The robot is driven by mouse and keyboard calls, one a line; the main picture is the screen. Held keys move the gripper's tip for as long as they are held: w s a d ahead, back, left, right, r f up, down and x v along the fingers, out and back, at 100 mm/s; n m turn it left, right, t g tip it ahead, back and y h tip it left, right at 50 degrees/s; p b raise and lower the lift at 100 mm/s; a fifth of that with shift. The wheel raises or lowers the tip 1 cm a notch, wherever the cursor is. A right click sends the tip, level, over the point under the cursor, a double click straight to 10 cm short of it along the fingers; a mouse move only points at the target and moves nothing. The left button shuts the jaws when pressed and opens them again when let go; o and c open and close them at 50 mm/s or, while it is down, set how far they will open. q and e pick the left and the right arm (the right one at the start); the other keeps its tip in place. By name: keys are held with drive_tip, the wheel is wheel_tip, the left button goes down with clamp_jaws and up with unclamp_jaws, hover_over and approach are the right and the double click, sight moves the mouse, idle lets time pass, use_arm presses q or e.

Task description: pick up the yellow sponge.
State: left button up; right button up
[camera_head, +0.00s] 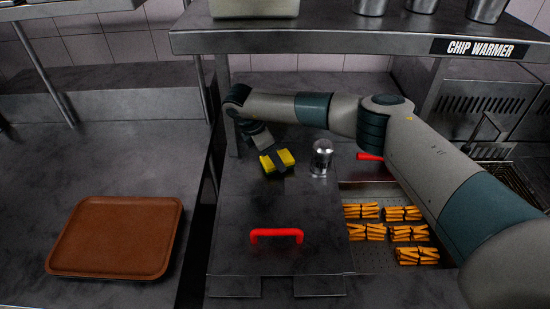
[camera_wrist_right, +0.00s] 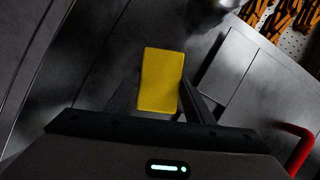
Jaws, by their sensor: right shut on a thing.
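The yellow sponge (camera_head: 286,157) is at the back of the dark metal counter in the head view, with a dark gripper finger across it. My right gripper (camera_head: 272,160) is shut on the sponge. In the right wrist view the sponge (camera_wrist_right: 161,80) stands out beyond the gripper body, with one dark finger of the right gripper (camera_wrist_right: 160,105) along its right side. The other finger is hard to make out against the dark background. I cannot tell whether the sponge touches the counter. My left gripper is not in view.
A metal shaker (camera_head: 321,158) stands just right of the sponge. A lid with a red handle (camera_head: 277,234) lies in front. Bundles of fries (camera_head: 408,233) sit in a perforated tray at right. A brown tray (camera_head: 64,250) is at left. A shelf (camera_head: 300,42) hangs above.

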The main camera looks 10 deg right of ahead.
wheel_tip(320, 180, up, 8)
drive_tip(key=b, duration=0.3)
drive_tip(key=shift+r, duration=0.75)
